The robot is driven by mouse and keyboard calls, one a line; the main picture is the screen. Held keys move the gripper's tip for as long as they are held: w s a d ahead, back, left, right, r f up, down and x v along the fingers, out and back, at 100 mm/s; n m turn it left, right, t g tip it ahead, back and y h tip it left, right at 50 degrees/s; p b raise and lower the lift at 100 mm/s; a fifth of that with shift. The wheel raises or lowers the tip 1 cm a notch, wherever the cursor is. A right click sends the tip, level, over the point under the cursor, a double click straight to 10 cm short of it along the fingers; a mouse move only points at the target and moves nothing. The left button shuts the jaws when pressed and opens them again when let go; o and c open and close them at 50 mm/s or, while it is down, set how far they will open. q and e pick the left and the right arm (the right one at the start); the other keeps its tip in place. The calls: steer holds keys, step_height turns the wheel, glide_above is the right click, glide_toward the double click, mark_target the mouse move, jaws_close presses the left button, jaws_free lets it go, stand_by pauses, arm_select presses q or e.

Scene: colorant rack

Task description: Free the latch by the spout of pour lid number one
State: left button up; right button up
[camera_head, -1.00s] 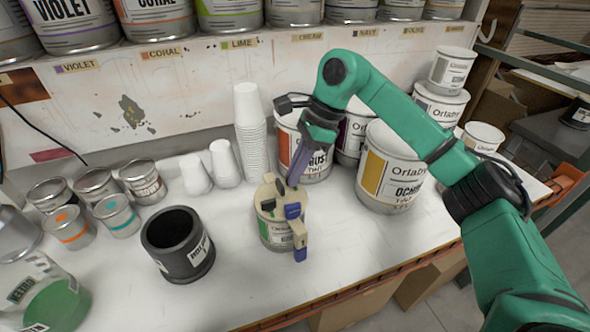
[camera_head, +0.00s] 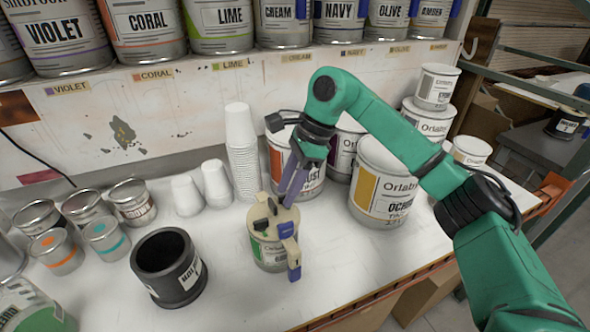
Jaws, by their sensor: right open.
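The small can with a pour lid (camera_head: 270,251) stands upright on the white bench, near the front middle. Its beige lid (camera_head: 284,217) carries small dark parts on the left and top (camera_head: 262,224), and a blue part on the right (camera_head: 286,230). A beige and blue handle (camera_head: 292,256) hangs at its right front. I cannot tell clearly which part is the spout latch or how it stands. My right gripper (camera_head: 287,204) is open, its two purple-grey fingers pointing down at the lid's back; contact cannot be told. My left gripper is not in view.
A black pot (camera_head: 170,278) stands left of the lidded can. White cup stacks (camera_head: 242,160) stand behind it. A large ochre can (camera_head: 367,187) stands close on the right. Small tins (camera_head: 133,203) are at the left. Labelled cans (camera_head: 226,24) fill the shelf above.

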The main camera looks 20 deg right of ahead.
steer(key=v, duration=1.4)
steer(key=shift+p, duration=0.35)
steer(key=shift+d, duration=0.1)
